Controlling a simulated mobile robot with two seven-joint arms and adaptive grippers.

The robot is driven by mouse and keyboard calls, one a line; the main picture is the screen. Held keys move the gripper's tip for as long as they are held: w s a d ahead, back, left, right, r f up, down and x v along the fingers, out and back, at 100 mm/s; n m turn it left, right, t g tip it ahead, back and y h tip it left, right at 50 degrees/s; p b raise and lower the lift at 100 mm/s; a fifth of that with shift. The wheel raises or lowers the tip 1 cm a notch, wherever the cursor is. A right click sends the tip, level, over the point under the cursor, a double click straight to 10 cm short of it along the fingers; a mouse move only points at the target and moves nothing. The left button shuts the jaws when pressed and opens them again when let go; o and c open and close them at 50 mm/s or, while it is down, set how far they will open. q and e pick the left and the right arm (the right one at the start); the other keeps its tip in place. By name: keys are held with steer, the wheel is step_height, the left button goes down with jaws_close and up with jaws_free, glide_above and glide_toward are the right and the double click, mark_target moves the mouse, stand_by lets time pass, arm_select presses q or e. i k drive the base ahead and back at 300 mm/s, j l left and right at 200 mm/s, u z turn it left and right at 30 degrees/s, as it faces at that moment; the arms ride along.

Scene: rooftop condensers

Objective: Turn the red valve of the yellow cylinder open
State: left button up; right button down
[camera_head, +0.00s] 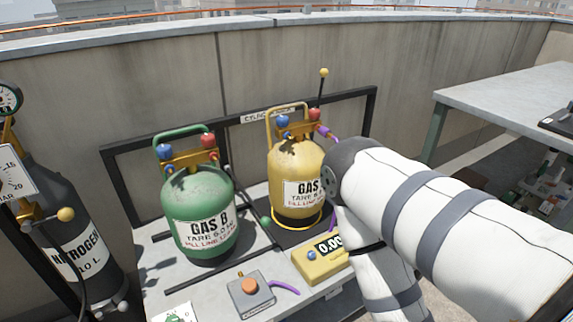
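The yellow cylinder (292,165), labelled GAS, stands upright on the bench right of centre. The right part of its label is hidden behind my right arm. Its red valve (314,114) is on the right of its top fitting, and its blue valve (282,122) is on the left. A purple hose end (325,131) sits just below and right of the red valve. My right arm comes in from the right, bends beside the yellow cylinder and runs down out of the picture. Neither gripper shows. Whether the red valve is open or closed cannot be told.
A green GAS B cylinder (198,212) with its own valves stands left. A dark nitrogen cylinder (75,235) is at far left. A yellow scale display (318,262) and a grey box with an orange button (250,287) lie in front. A black frame (370,118) stands behind the cylinders.

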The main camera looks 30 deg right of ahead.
mark_target(314, 113)
steer(key=l, duration=0.45)
steer(key=i+l+z, duration=0.1)
steer(key=l, duration=0.35)
steer(key=i+l, duration=0.1)
steer(key=l, duration=0.4)
steer(key=l+z, duration=0.1)
steer(key=l, duration=0.35)
